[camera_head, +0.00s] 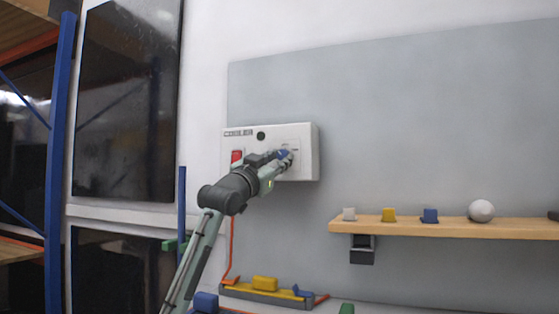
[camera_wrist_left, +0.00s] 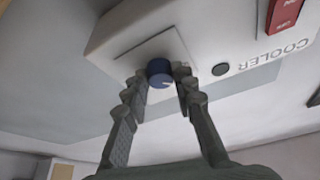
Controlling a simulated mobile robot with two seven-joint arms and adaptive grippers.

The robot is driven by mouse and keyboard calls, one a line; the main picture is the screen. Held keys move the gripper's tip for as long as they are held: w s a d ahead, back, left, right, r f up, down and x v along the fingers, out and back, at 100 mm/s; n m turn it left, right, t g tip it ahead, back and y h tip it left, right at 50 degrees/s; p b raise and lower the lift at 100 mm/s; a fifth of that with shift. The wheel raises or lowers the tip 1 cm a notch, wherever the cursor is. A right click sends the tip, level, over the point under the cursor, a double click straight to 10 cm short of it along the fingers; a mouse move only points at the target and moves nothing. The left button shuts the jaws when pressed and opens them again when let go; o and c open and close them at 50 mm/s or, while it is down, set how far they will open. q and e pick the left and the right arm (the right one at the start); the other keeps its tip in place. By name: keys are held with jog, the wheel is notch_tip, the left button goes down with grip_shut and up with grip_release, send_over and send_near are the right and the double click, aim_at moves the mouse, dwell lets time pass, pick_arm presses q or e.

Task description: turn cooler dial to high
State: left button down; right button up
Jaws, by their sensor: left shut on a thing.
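The white cooler box (camera_head: 305,152) is mounted on the grey wall panel. Its blue dial (camera_wrist_left: 159,72) shows in the left wrist view, with a small white mark on its face. My left gripper (camera_wrist_left: 160,84) has its two fingers on either side of the dial and is shut on it. In the head view my left gripper (camera_head: 284,157) reaches the right part of the box front and mostly covers the dial. The dial's scale labels cannot be read. My right gripper is not in view.
A red switch (camera_head: 237,157) and a dark round button (camera_head: 261,136) sit on the box. A wooden shelf (camera_head: 450,228) with small coloured blocks and a white ball (camera_head: 481,211) is at the right. Blue shelving (camera_head: 58,130) stands at the left.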

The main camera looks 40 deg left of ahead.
pick_arm(q)
jog(key=m+h, duration=0.1)
jog(key=m, duration=0.1)
jog(key=m+h, duration=0.1)
jog(key=m, duration=0.2)
jog(key=m+g+h, duration=0.1)
jog(key=m, duration=0.1)
jog(key=shift+s+a+r+m, duration=0.1)
jog(key=shift+a+r+m, duration=0.05)
jog(key=shift+a+m, duration=0.2)
jog(key=m+h, duration=0.1)
jog(key=m, duration=0.1)
jog(key=m+g, duration=0.1)
jog(key=m, duration=0.2)
jog(key=shift+r+g+h, duration=0.2)
jog(key=shift+g+h, duration=0.1)
jog(key=shift+h, duration=0.1)
jog(key=m, duration=0.1)
jog(key=m+g, duration=0.1)
jog(key=m, duration=0.1)
jog(key=m+g, duration=0.1)
jog(key=m, duration=0.1)
jog(key=shift+r+m, duration=0.25)
jog(key=m+g, duration=0.1)
jog(key=m, duration=0.3)
jog(key=shift+d+r+g, duration=0.1)
jog(key=shift+g, duration=0.3)
jog(key=shift+y, duration=0.4)
jog(key=c, duration=1.2)
grip_release()
